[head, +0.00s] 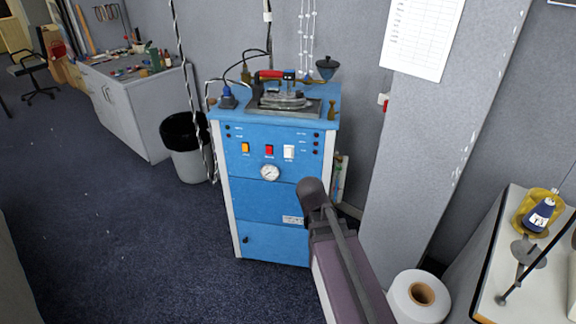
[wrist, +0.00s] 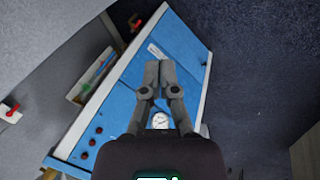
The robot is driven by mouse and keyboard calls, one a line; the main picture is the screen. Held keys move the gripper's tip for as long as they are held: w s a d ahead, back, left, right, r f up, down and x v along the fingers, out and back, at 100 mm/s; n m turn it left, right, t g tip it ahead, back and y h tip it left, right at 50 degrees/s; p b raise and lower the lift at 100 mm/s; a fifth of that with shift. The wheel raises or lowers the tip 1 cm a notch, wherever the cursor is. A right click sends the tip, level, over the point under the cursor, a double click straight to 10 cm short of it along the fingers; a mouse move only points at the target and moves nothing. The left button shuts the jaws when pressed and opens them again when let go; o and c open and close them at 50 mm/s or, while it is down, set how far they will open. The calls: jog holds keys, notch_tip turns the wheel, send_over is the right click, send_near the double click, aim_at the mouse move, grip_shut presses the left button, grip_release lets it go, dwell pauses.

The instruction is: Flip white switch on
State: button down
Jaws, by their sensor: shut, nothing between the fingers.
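The white switch (head: 289,152) sits on the upper front panel of the blue cabinet (head: 262,205), right of a red switch (head: 269,150) and an orange switch (head: 245,148). A round gauge (head: 270,173) is below them. In the wrist view, my gripper (wrist: 158,66) is shut and empty, its fingers in front of the cabinet's lower front. The gauge (wrist: 160,120) shows between its finger linkages. The white switch does not show in the wrist view. In the head view my arm reaches up toward the cabinet's lower right, and I cannot make out the fingers.
An iron (head: 284,98) rests on top of the cabinet, with cables above. A pillar (head: 436,130) stands right of the cabinet, and a bin (head: 187,148) stands left. A white table (head: 520,270) and a large roll (head: 419,298) are at right. The floor at left is clear.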

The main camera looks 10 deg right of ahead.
aim_at(288, 157)
jog(key=w+f+n+t+h+b, duration=0.2)
jog(key=w+n+t+h+b, duration=0.2)
jog(key=w+n+t+b, duration=0.65)
jog(key=w+a+n+t+y+b, duration=0.1)
jog(key=w+a+n+b, duration=0.1)
jog(key=w+a+n, duration=0.2)
jog(key=w+a+r+n+t+b, duration=0.1)
jog(key=w+a+n+b, duration=0.1)
jog(key=w+a+n, duration=0.3)
jog(key=shift+w+n+t+y+b, duration=0.35)
jog(key=shift+w+n, duration=1.95)
jog(key=shift+n, duration=1.65)
jog(key=shift+w, duration=0.1)
jog(key=b+x, duration=0.1)
jog(key=x, duration=1.2)
jog(key=shift+w+d+b, duration=0.15)
jog(key=shift+w+b, duration=0.15)
jog(key=shift+w, duration=0.1)
